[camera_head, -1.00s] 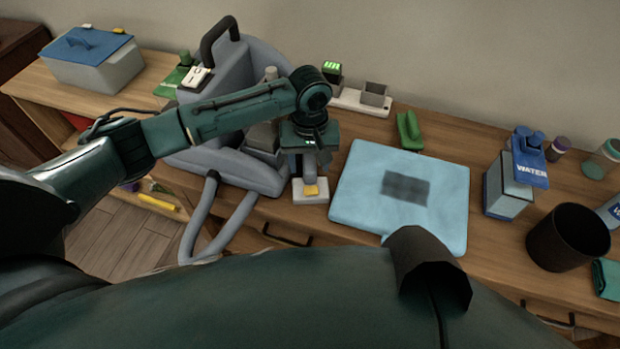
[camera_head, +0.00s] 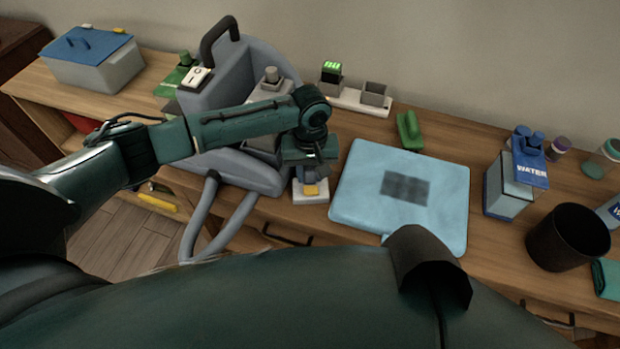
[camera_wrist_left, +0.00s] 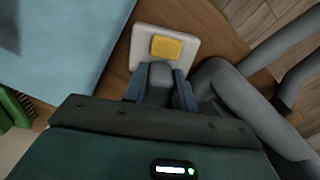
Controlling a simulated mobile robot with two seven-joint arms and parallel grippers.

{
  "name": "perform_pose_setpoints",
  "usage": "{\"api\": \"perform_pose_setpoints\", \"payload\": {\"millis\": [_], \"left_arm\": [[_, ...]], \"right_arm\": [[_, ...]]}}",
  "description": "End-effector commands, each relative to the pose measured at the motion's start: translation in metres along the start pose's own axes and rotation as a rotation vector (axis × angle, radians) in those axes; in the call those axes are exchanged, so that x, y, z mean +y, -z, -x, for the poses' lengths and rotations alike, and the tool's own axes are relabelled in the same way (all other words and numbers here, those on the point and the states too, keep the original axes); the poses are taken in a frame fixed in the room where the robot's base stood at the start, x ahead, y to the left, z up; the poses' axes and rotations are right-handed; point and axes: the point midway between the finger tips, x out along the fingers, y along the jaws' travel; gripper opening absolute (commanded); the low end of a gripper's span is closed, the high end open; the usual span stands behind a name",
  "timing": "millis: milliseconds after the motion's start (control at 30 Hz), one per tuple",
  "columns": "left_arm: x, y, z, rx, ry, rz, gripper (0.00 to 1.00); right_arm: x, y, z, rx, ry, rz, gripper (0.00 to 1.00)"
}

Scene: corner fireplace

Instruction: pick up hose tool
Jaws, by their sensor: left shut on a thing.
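The hose tool (camera_head: 308,195) has a pale, squarish flat head with a yellow patch and a grey neck. It rests on the wooden top near the front edge, just left of the light blue mat. In the left wrist view the hose tool (camera_wrist_left: 143,45) lies straight ahead, its grey neck between the two blue fingers. My left gripper (camera_head: 311,170) is over the tool, and its fingers (camera_wrist_left: 159,88) are shut on the neck. The gripper hides the neck in the head view. My right gripper is not in view.
A grey machine (camera_head: 215,90) with a black handle stands behind my left arm. Its grey hose (camera_head: 200,215) loops over the front edge. The blue mat (camera_head: 440,200) lies to the right. A green object (camera_head: 409,130), a water box (camera_head: 508,190) and a dark bin (camera_head: 567,238) stand beyond.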

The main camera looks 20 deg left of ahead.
Motion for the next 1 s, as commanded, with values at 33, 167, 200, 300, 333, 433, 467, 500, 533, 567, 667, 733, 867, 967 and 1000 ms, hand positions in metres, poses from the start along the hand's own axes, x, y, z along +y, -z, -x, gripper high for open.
{"api": "perform_pose_setpoints", "payload": {"millis": [33, 167, 200, 300, 333, 433, 467, 500, 533, 567, 667, 733, 867, 967, 1000], "left_arm": [[0.000, 0.000, 0.000, 0.000, 0.000, 0.000, 0.10], [0.000, 0.000, 0.000, 0.000, 0.000, 0.000, 0.00], [0.000, 0.001, 0.001, 0.001, -0.001, 0.000, 0.00], [0.000, 0.001, 0.001, 0.001, -0.001, 0.000, 0.00], [0.000, 0.001, 0.001, 0.001, -0.001, 0.000, 0.00], [0.000, 0.001, 0.003, 0.002, -0.002, 0.000, 0.00], [0.001, 0.001, 0.005, 0.002, -0.002, 0.000, 0.00], [0.001, 0.001, 0.010, 0.003, -0.004, 0.000, 0.00], [0.001, 0.002, 0.014, 0.003, -0.004, 0.001, 0.00], [0.001, 0.001, 0.019, 0.003, -0.004, 0.000, 0.00], [0.001, 0.001, 0.039, 0.004, -0.006, -0.001, 0.00], [0.001, 0.001, 0.053, 0.003, -0.005, 0.000, 0.00], [0.001, 0.001, 0.078, 0.003, -0.004, 0.000, 0.00], [0.001, 0.001, 0.091, 0.002, -0.003, 0.000, 0.00], [0.001, 0.001, 0.095, 0.002, -0.003, 0.000, 0.00]], "right_arm": [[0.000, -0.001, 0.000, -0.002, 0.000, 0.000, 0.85], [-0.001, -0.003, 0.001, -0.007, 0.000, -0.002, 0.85], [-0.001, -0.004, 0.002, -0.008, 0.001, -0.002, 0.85], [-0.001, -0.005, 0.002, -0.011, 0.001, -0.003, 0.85], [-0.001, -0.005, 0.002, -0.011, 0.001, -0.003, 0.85], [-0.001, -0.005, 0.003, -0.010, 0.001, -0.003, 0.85], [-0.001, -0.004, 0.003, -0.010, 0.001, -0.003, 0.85], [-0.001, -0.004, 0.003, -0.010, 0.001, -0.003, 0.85], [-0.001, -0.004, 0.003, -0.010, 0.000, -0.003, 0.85], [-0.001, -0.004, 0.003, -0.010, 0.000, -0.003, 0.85], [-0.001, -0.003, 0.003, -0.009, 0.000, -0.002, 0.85], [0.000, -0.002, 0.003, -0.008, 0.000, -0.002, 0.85], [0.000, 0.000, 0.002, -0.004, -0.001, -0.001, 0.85], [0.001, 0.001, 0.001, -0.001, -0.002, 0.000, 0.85], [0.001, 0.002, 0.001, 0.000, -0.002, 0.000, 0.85]]}}
